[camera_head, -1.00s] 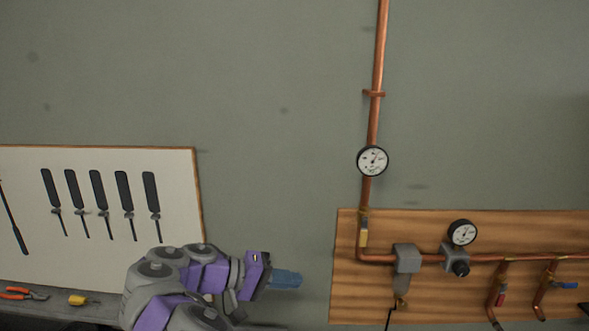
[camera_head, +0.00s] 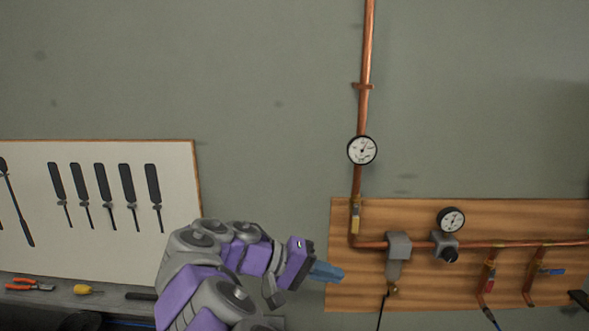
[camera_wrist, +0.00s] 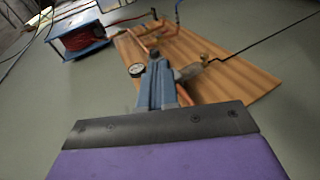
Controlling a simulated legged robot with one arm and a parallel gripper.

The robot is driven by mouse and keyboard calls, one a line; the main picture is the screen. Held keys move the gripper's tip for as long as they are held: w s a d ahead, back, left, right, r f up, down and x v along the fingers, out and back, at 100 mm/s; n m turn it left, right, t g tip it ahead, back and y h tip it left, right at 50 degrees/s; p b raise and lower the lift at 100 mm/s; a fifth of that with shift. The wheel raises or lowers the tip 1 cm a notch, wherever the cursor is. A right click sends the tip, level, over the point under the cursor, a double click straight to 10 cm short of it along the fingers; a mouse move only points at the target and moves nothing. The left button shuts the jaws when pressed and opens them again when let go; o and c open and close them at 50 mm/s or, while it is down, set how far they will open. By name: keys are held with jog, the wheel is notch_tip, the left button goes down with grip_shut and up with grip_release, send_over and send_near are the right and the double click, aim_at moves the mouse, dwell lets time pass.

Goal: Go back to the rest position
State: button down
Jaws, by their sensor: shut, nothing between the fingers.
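My gripper (camera_head: 328,272) is at the end of my grey and purple arm, low in the middle of the head view. Its blue fingers are shut and empty, and they point right in front of the left edge of the wooden board (camera_head: 430,283). In the wrist view my gripper (camera_wrist: 156,68) points at the board, which looks tilted there. The fingers cover part of the pipework.
The board carries copper pipes (camera_head: 510,243), a grey-boxed fitting (camera_head: 399,245) and a gauge (camera_head: 451,220). Another gauge (camera_head: 362,150) sits above. A tool panel (camera_head: 100,240) and shelf (camera_head: 115,295) are left. A blue-framed reel (camera_wrist: 80,40) shows in the wrist view.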

jog(key=s+d+m+g+y+b, duration=0.2)
jog(key=s+d+g, duration=0.1)
jog(key=s+d, duration=0.55)
jog(key=s+d+f+y+b, duration=0.35)
jog(key=s+d+f, duration=0.25)
jog(key=s, duration=0.2)
jog(key=s+a+f+n+y+b, duration=0.1)
jog(key=s+a+f+y, duration=0.2)
jog(key=s+f, duration=0.4)
jog(key=s+a+f+y+b, duration=0.2)
jog(key=s+a+f+y, duration=0.2)
jog(key=s+f, duration=0.4)
jog(key=s+y, duration=0.1)
jog(key=s, duration=0.1)
jog(key=shift+s+f+n, duration=0.25)
jog(key=shift+s+n, duration=0.15)
jog(key=shift+a, duration=0.1)
